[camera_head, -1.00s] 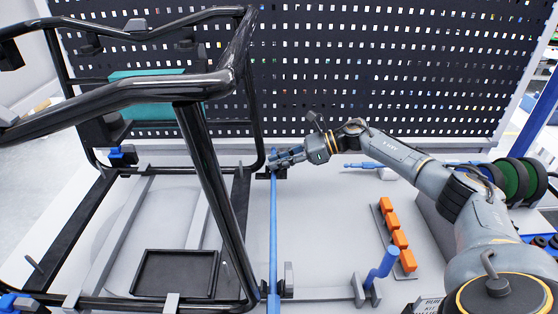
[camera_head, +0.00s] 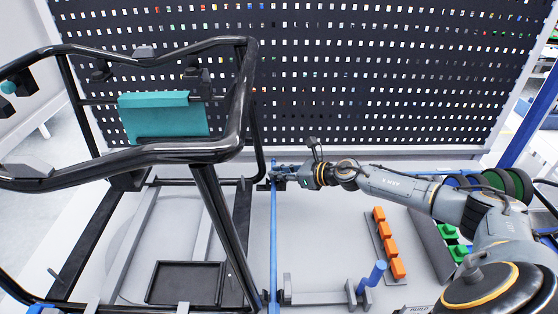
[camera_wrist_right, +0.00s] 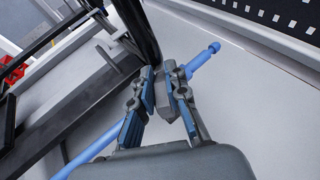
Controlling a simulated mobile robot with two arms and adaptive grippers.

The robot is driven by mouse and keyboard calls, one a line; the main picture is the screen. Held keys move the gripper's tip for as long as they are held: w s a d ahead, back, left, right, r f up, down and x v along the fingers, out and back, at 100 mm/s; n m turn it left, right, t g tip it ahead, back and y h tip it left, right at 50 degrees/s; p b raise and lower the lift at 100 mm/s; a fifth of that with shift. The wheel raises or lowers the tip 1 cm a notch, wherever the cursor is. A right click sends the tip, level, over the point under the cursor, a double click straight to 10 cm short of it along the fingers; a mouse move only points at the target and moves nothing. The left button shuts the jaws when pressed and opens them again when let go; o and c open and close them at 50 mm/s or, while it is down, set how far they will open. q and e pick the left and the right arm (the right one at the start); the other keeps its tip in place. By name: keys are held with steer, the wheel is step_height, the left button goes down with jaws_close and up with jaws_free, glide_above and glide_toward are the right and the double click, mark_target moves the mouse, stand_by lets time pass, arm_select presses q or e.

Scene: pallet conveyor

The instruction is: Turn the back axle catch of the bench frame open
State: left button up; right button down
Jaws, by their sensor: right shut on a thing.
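The black tubular bench frame (camera_head: 205,200) stands at the left in the head view. A long blue axle (camera_head: 273,240) runs along its right side; it also shows in the right wrist view (camera_wrist_right: 203,61), with a knob at its end. My right gripper (camera_head: 277,178) is at the back end of the axle, beside the frame's back corner. In the right wrist view, its blue-padded fingers (camera_wrist_right: 163,88) are shut on a small grey piece at the axle, seemingly the back axle catch (camera_wrist_right: 162,96). The fingers hide much of it, so its turn is unclear. My left gripper is out of view.
A black pegboard (camera_head: 340,80) rises behind the table. A black tray (camera_head: 185,283) lies inside the frame. A row of orange blocks (camera_head: 388,245), a blue-handled part (camera_head: 372,276) and green pieces (camera_head: 449,232) are at the right. White table is clear between axle and orange row.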

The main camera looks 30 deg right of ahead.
steer(key=m+h+p, duration=0.2)
steer(key=p, duration=0.2)
steer(key=m+h+p, duration=0.1)
steer(key=h+p, duration=0.1)
steer(key=p, duration=0.2)
steer(key=m+t+h+p, duration=0.1)
steer(key=m+h+p, duration=0.1)
steer(key=p, duration=0.1)
steer(key=shift+w+d+r+m+p, duration=0.1)
steer(key=shift+d+r+m+p, duration=0.05)
steer(key=shift+r+m+p, duration=0.2)
steer(key=shift+f+m+h+p, duration=0.2)
steer(key=shift+m+h+p, duration=0.15)
steer(key=shift+h, duration=0.35)
steer(key=shift+d+f+m+h, duration=0.15)
steer(key=shift+d+m+h, duration=0.05)
steer(key=shift+m+h, duration=0.7)
steer(key=shift+d+m+g+h, duration=0.15)
steer(key=shift+m+g+h, duration=0.25)
steer(key=shift+m+h, duration=0.55)
steer(key=shift+d+m+g+h, duration=0.15)
steer(key=shift+m+g+h, duration=0.25)
steer(key=shift+m+h, duration=0.5)
steer(key=shift+h, duration=0.35)
steer(key=c, duration=1.3)
jaws_free()
steer(key=shift+c, duration=0.2)
steer(key=v, duration=1.2)
